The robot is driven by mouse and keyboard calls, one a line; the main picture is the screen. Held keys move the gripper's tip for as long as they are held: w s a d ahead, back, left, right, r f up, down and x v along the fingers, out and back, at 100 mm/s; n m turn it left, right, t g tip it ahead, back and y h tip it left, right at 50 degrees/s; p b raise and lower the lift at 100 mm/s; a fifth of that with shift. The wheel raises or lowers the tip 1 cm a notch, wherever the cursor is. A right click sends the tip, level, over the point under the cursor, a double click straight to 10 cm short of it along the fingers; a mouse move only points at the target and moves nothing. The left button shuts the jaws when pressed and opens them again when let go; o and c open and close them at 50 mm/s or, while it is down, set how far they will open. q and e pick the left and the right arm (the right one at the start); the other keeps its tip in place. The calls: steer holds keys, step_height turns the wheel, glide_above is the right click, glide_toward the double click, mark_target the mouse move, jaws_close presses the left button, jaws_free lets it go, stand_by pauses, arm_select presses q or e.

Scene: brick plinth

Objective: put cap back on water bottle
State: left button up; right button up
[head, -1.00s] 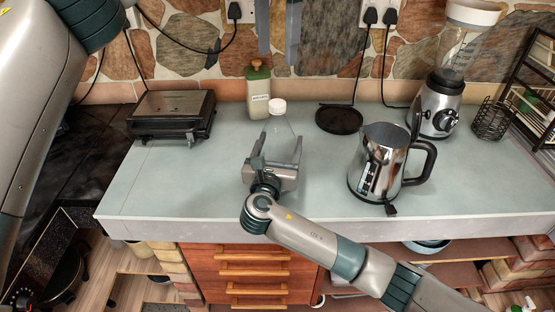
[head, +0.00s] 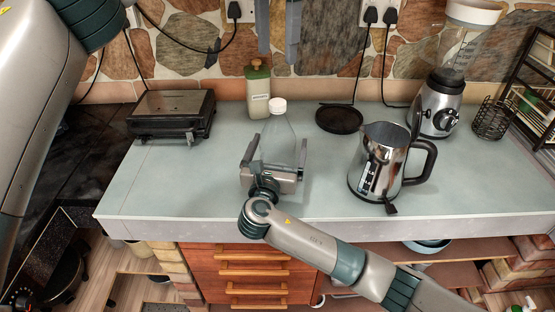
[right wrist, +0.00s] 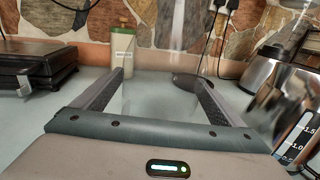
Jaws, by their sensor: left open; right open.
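A clear bottle (head: 279,137) stands upright on the pale counter, with a white cap-like piece (head: 278,104) at its top. My right gripper (head: 277,147), whose arm comes in from the lower right, is open with one finger on each side of the bottle's lower body. In the right wrist view the see-through bottle (right wrist: 165,100) lies between the spread fingers, its top out of frame. I cannot tell whether the fingers touch it. Two grey fingers of my left gripper (head: 278,35) hang apart at the top of the head view, with nothing between them.
A green-topped bottle (head: 258,90) stands behind on the left. A black grill (head: 170,115) is at the left, a steel kettle (head: 378,165) at the right, and a round black base (head: 339,120) behind. A blender (head: 441,105) stands farther right. The counter's front left is clear.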

steer(key=s+a+b, duration=0.2)
steer(key=s+a, duration=0.1)
steer(key=s, duration=1.2)
steer(key=shift+s+b, duration=0.4)
